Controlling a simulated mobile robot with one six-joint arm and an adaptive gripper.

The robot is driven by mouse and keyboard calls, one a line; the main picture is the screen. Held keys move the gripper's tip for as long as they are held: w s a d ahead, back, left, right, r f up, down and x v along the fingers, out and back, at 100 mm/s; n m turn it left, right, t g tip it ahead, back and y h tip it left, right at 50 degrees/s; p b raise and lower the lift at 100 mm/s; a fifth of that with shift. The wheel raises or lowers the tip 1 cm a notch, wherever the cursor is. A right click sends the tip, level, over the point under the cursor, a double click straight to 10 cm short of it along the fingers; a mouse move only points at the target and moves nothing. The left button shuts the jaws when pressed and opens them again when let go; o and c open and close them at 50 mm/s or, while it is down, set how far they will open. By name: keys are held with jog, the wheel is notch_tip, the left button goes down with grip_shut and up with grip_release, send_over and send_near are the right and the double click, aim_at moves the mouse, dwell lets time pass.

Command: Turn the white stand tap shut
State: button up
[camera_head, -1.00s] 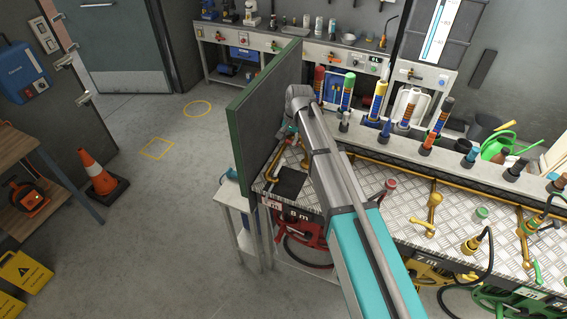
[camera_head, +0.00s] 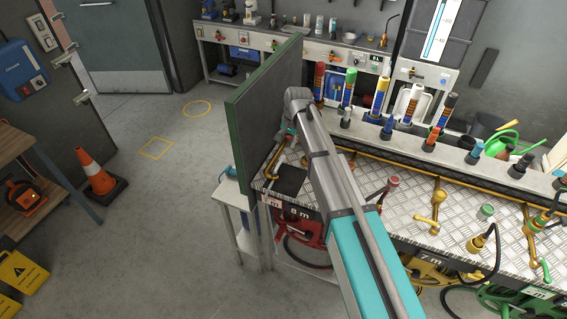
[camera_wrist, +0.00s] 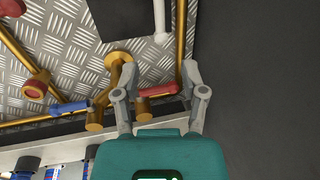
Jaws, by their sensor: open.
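My gripper (camera_wrist: 160,76) is open in the wrist view, with one grey finger on each side of a red lever (camera_wrist: 158,89) by brass pipework. I cannot tell whether the fingers touch it. A brass tap body (camera_wrist: 119,60) stands just left of the left finger, and a blue lever (camera_wrist: 70,107) lies further left. A white upright piece (camera_wrist: 162,22) shows beyond the fingertips. I cannot tell which of these belongs to the white stand tap.
A dark green panel (camera_head: 262,110) borders the left end of the checkered metal bench (camera_head: 405,205). Other brass taps (camera_head: 432,212) and upright coloured tubes (camera_head: 347,88) stand along it. An orange cone (camera_head: 98,172) stands on the open floor at left.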

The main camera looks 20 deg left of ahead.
aim_at(281, 160)
jog(key=shift+w+a+f+b, duration=0.1)
jog(key=shift+a+f+b, duration=0.2)
jog(key=shift+f+b, duration=1.3)
jog(key=shift+s+a+f+b, duration=0.1)
jog(key=shift+a+f+b, duration=0.25)
jog(key=shift+f+b, duration=1.3)
jog(key=shift+w+a+f+b, duration=0.1)
jog(key=shift+a+f+b, duration=0.2)
jog(key=shift+f+b, duration=1.3)
jog(key=shift+f, duration=0.2)
grip_shut()
